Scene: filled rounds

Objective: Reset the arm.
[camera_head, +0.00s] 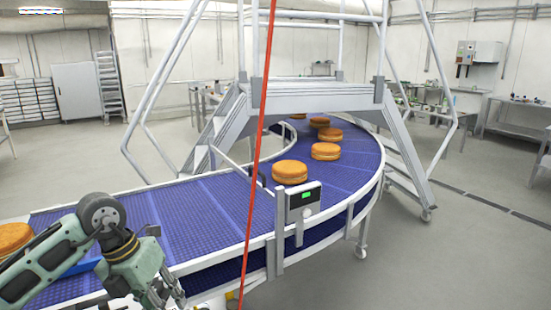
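My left arm comes in from the lower left, bent at its wrist over the near part of the blue conveyor belt (165,215). My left gripper (168,296) points down at the bottom edge and is partly cut off, so I cannot tell whether it is open or shut. No held thing shows at it. My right gripper is not in view. An orange filled round (14,236) lies at the far left, partly behind my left arm. More filled rounds ride on the curve, the nearest (289,172) behind a small control box (304,200).
A thin red line (258,140) runs top to bottom in front of the belt. A grey stepped platform (318,94) bridges the conveyor. Side tables (515,110) stand at the right wall. Floor at the right (450,260) is clear.

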